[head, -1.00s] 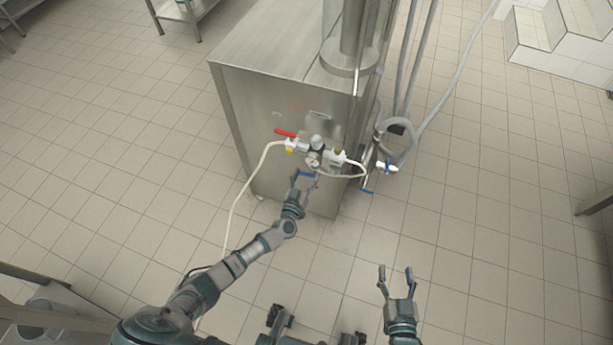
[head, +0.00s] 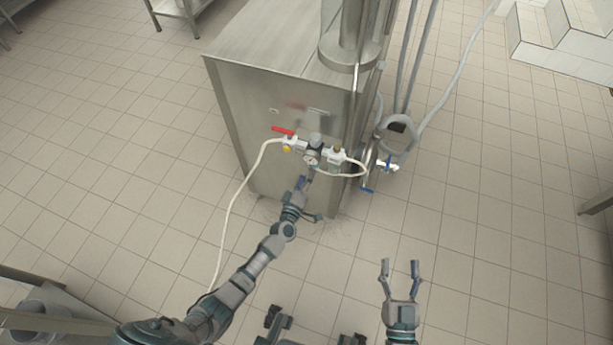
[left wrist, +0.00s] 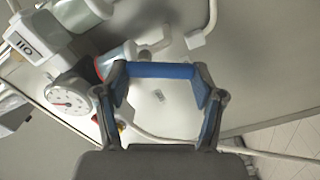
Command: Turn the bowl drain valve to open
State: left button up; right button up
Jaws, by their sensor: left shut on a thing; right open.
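My left gripper (head: 306,180) is at the front face of the steel machine, just below the round gauge (head: 311,158). In the left wrist view its fingers are shut on a blue bar-shaped handle (left wrist: 160,70), which spans the gap between the fingertips. In the head view the handle is small and mostly hidden by the gripper, so its exact angle is hard to read. My right gripper (head: 400,266) is open and empty above the floor at the lower right, apart from the machine. Which valve is the bowl drain is not labelled legibly.
A red lever (head: 283,131) and a white regulator (head: 337,156) sit above the held handle. A pale hose (head: 236,195) hangs at the left. Another blue handle (head: 367,190) and grey pipes stand at the machine's right edge.

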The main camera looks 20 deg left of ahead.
pick_arm(q)
jog(key=shift+s+d+f+n+b, duration=0.15)
jog(key=shift+n+b, duration=0.1)
jog(key=shift+n, duration=0.7)
jog(key=shift+w+f+n+b, duration=0.1)
jog(key=shift+f+n+b, duration=0.15)
jog(key=shift+n, duration=0.65)
jog(key=shift+s+d+f+n+b, duration=0.1)
jog(key=shift+n+b, duration=0.2)
jog(key=shift+n, duration=0.65)
pick_arm(e)
jog(key=shift+s+r+m+t, duration=0.1)
jog(key=shift+s+r+t, duration=0.15)
jog(key=shift+r+t, duration=0.4)
jog(key=shift+s+r+m+t, duration=0.1)
jog(key=shift+s+r+t, duration=0.1)
jog(key=shift+r+t, duration=0.4)
jog(key=shift+s+r+m+t, duration=0.1)
jog(key=shift+s+r+t, duration=0.15)
jog(key=shift+r+t, duration=0.4)
jog(key=shift+r, duration=0.1)
pick_arm(q)
jog(key=o, duration=1.1)
jog(key=shift+o, duration=0.2)
pick_arm(e)
jog(key=shift+w+a, duration=0.1)
jog(key=shift+w, duration=0.05)
pick_arm(q)
jog(key=shift+r, duration=0.1)
